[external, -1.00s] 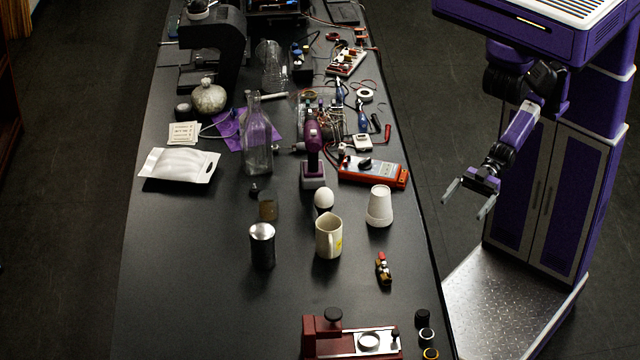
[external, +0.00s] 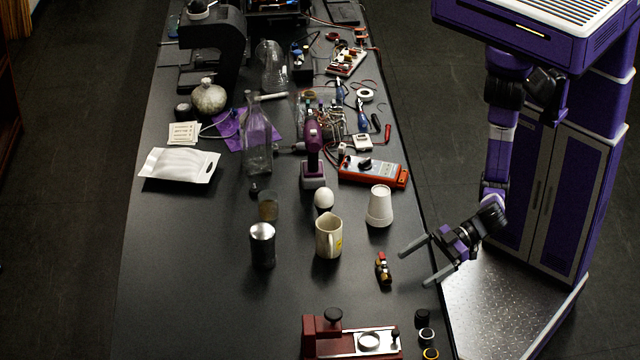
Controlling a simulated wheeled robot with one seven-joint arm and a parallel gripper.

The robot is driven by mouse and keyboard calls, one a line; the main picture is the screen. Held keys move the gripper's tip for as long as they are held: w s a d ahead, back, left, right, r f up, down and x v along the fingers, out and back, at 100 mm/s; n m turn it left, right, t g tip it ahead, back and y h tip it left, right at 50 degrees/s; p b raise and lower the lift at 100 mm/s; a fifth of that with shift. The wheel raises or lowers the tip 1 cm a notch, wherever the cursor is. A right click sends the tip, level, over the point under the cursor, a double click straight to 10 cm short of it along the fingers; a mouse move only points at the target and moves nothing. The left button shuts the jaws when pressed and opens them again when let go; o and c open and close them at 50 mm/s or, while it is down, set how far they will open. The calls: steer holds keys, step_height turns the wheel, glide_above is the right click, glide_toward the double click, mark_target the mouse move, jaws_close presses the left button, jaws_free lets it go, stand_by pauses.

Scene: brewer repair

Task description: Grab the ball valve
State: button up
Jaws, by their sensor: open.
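The ball valve (external: 383,268) is a small brass-coloured piece with a red part, lying on the black table near its right edge. My gripper (external: 413,268) is open and empty, its two grey fingers spread and pointing left toward the valve. In the picture the fingertips are just right of the valve, over the table's right edge, and apart from it. Their height above the table is hard to tell.
A cream mug (external: 329,237) and a white foam cup (external: 379,207) stand behind the valve. A red device (external: 322,338) and several small round parts (external: 426,336) are in front. The orange multimeter (external: 372,172) lies farther back. Table left of the dark canister (external: 262,246) is clear.

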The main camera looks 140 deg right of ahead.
mark_target(387, 267)
steer(key=s+d+m+g+h, duration=0.1)
steer(key=s+d+f+m+g+h, duration=0.1)
steer(key=d, duration=0.1)
steer(key=s+d+f+m+g+h, duration=0.1)
steer(key=d, duration=0.1)
steer(key=shift+s+f+m, duration=0.25)
steer(key=shift+s+m, duration=0.05)
steer(key=shift+w+d+f, duration=0.1)
steer(key=shift+p+x, duration=0.3)
steer(key=shift+x, duration=0.9)
steer(key=w, duration=0.1)
steer(key=w+d+p, duration=0.1)
steer(key=w+d, duration=0.1)
steer(key=w, duration=0.1)
steer(key=shift+f, duration=0.25)
steer(key=shift+w+d+f, duration=0.25)
steer(key=c, duration=1.6)
steer(key=shift+r, duration=0.1)
